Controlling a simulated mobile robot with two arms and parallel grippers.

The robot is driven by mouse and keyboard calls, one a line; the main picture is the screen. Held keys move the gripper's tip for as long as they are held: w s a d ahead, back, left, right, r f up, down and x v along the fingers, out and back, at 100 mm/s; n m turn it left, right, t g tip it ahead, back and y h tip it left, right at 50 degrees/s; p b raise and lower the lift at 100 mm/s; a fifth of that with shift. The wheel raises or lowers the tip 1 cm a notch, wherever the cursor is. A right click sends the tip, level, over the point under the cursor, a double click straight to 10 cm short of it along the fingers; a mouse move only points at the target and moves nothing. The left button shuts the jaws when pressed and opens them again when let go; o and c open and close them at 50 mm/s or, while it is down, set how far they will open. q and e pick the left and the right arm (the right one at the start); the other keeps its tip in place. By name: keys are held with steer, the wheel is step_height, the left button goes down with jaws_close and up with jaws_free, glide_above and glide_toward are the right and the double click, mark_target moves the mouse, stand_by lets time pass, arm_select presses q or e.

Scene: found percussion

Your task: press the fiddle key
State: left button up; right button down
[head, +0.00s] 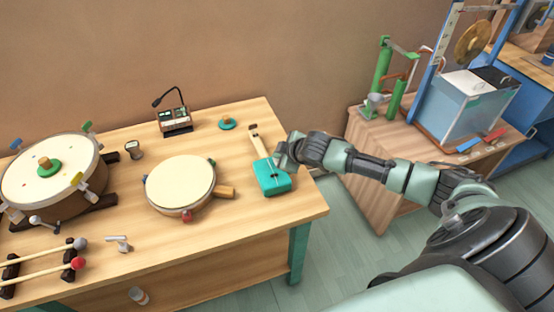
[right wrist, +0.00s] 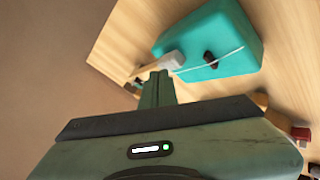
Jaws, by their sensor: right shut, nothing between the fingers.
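The fiddle has a turquoise box body (head: 272,178) and a pale wooden neck (head: 257,139), and lies near the right end of the table. In the right wrist view its turquoise body (right wrist: 215,42) carries a small dark part (right wrist: 211,60) and a thin white line. A pale grey-white piece (right wrist: 172,60) sits at its edge. I cannot tell which part is the key. My right gripper (head: 283,160) is shut and empty, just right of the fiddle's body. Its fingertips (right wrist: 155,76) show close to the pale piece; contact is unclear. My left gripper is out of view.
A round drum (head: 180,182) with a wooden handle lies left of the fiddle. A larger drum (head: 48,185), mallets (head: 45,263) and a small device with a microphone (head: 174,118) are further left. A side table (head: 375,150) with a water tank stands right.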

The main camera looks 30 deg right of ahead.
steer(key=shift+f, duration=0.5)
stand_by(0.3)
stand_by(0.4)
steer(key=shift+r+p, duration=1)
steer(key=shift+p, duration=0.05)
step_height(320, 180, up, 5)
steer(key=p, duration=0.5)
steer(key=shift+r, duration=0.1)
stand_by(2.5)
